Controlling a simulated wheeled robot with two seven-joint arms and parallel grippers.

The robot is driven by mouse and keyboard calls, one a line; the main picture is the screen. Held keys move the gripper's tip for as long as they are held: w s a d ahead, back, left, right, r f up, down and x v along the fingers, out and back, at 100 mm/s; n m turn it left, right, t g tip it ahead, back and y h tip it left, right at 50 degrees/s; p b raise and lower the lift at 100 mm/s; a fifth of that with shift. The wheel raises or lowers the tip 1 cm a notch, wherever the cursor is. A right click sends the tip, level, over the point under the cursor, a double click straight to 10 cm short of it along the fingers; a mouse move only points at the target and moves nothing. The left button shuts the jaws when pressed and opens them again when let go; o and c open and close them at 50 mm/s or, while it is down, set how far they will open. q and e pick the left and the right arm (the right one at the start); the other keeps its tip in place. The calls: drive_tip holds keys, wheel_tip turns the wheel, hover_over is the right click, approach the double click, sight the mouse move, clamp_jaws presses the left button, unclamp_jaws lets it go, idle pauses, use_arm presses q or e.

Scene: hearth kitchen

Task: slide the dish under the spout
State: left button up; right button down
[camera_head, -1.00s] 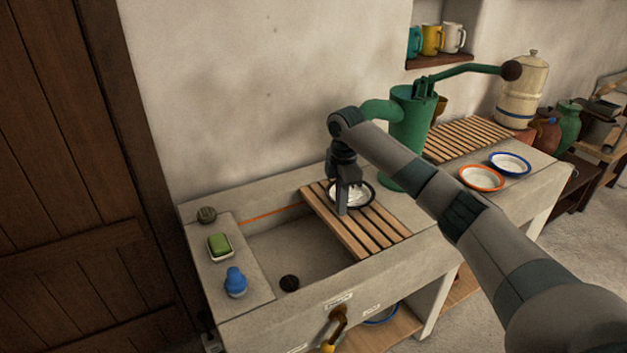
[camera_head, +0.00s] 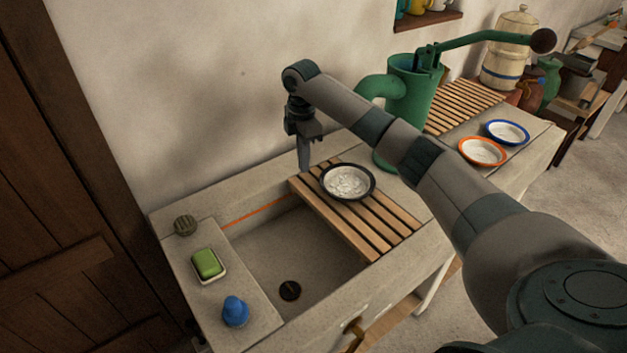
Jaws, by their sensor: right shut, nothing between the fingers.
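A white dish with a black rim (camera_head: 347,182) sits on the slatted wooden rack (camera_head: 372,240) that spans the right part of the stone sink. The green pump (camera_head: 408,105) stands behind and to the right of the dish. Its curved spout (camera_head: 372,86) points left and is partly hidden by my right arm. My right gripper (camera_head: 304,168) is shut and empty, pointing down to the left of the dish and apart from it in the picture. My left gripper is not in view.
Blue-rimmed (camera_head: 507,132) and orange-rimmed (camera_head: 482,151) dishes stand on the right counter. Green soap (camera_head: 207,264), a blue object (camera_head: 235,311) and a round dark item (camera_head: 185,225) lie on the left ledge. The open basin (camera_head: 290,250) is empty except for its drain.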

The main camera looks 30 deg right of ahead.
sight(324, 186)
drive_tip(key=d+f+p, duration=0.1)
drive_tip(key=f, duration=0.2)
drive_tip(key=d+f+p, duration=0.1)
drive_tip(key=f+p, duration=0.1)
drive_tip(key=f, duration=0.1)
drive_tip(key=d+f+p, duration=0.1)
drive_tip(key=f, duration=0.2)
drive_tip(key=shift+s+f, duration=0.25)
drive_tip(key=shift+f, duration=0.1)
drive_tip(key=shift+d+f+p, duration=0.1)
drive_tip(key=shift+d+p, duration=0.25)
drive_tip(key=shift+d, duration=0.15)
drive_tip(key=shift+s+d, duration=0.2)
drive_tip(key=shift+d, duration=1.2)
drive_tip(key=shift+a, duration=0.2)
